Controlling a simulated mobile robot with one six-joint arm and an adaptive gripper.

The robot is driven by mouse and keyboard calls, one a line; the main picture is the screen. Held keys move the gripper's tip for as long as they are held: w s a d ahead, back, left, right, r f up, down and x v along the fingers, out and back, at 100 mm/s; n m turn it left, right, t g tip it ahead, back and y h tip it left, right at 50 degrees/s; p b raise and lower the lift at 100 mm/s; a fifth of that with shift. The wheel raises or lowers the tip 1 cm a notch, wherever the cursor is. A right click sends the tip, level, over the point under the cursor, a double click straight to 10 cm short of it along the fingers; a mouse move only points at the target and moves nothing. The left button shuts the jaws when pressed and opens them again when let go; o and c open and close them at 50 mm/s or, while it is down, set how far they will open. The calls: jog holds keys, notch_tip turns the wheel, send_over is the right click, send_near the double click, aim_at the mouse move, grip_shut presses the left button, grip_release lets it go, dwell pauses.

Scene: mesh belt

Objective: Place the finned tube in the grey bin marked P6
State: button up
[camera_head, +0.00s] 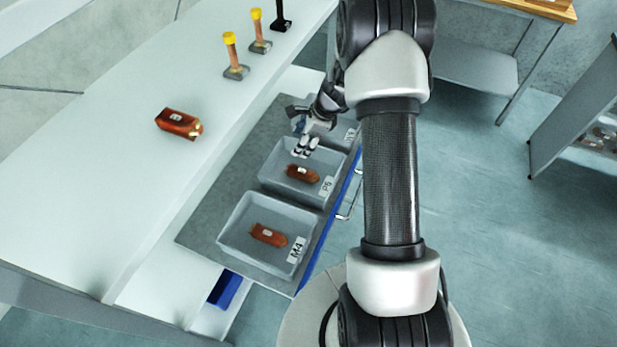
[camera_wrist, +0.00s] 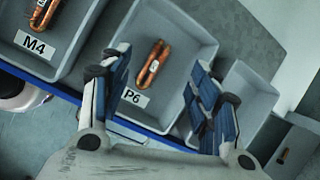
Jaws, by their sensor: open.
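The grey bin marked P6 (camera_head: 331,203) is in the middle of a row of grey bins, and its label also shows in the wrist view (camera_wrist: 134,97). A copper-brown finned tube (camera_head: 302,174) with a pale tag lies on its floor, also seen in the wrist view (camera_wrist: 149,72). My gripper (camera_head: 305,147) is open and empty above this bin. In the wrist view its two fingers (camera_wrist: 155,75) are spread on either side of the tube, apart from it. Similar copper-brown pieces lie in the M4 bin (camera_head: 268,235) and on the white bench (camera_head: 178,123).
The M4 bin (camera_head: 228,238) is beside P6, nearer the front. Another grey bin (camera_wrist: 245,100) is on the other side. Yellow-topped pieces (camera_head: 232,55) stand on the white bench (camera_head: 90,195). A blue box (camera_head: 226,288) is low at the front.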

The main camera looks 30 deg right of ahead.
jog(key=s+a+r+n, duration=0.4)
jog(key=r, duration=0.4)
jog(key=s+a+r+n, duration=0.3)
jog(key=a+r+n, duration=0.1)
jog(key=r, duration=0.3)
jog(key=s+a+r+n, duration=0.4)
jog(key=a+r, duration=0.1)
jog(key=r, duration=0.3)
jog(key=s+a+r+n+h, duration=0.1)
jog(key=s+r+n, duration=0.1)
jog(key=s+n, duration=0.4)
jog(key=s+a+r+n+t+h, duration=0.1)
jog(key=s+r+n, duration=0.2)
jog(key=s, duration=1.1)
jog(key=n, duration=0.3)
jog(key=shift+s+a+r+h, duration=0.15)
jog(key=shift+a+h, duration=0.1)
jog(key=shift+h, duration=0.15)
jog(key=shift+f+b, duration=0.6)
jog(key=shift+b, duration=0.05)
